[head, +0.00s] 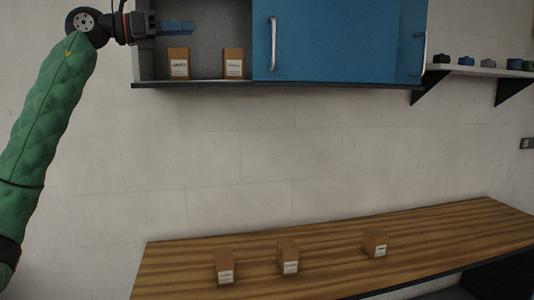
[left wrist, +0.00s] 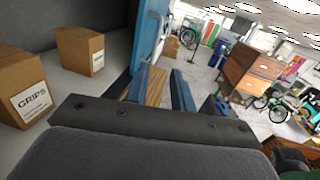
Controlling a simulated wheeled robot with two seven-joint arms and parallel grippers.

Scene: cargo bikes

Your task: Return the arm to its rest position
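My left arm in its green sleeve (head: 45,110) comes in from the left of the head view and reaches up to the wall cabinet. My left gripper (head: 178,27) is at the open left part of the cabinet, above a small cardboard box (head: 179,64). In the left wrist view the two blue fingers (left wrist: 164,88) stand apart with nothing between them. A box labelled GRIPS (left wrist: 27,92) and another box (left wrist: 80,50) stand to the left of the fingers in that view. My right gripper is in neither view.
The cabinet's blue door (head: 335,40) covers its right part. A second box (head: 233,63) stands beside the door edge. Three boxes (head: 224,267) (head: 288,257) (head: 375,243) stand on the wooden worktop (head: 450,235). A shelf (head: 480,71) holds small items at right.

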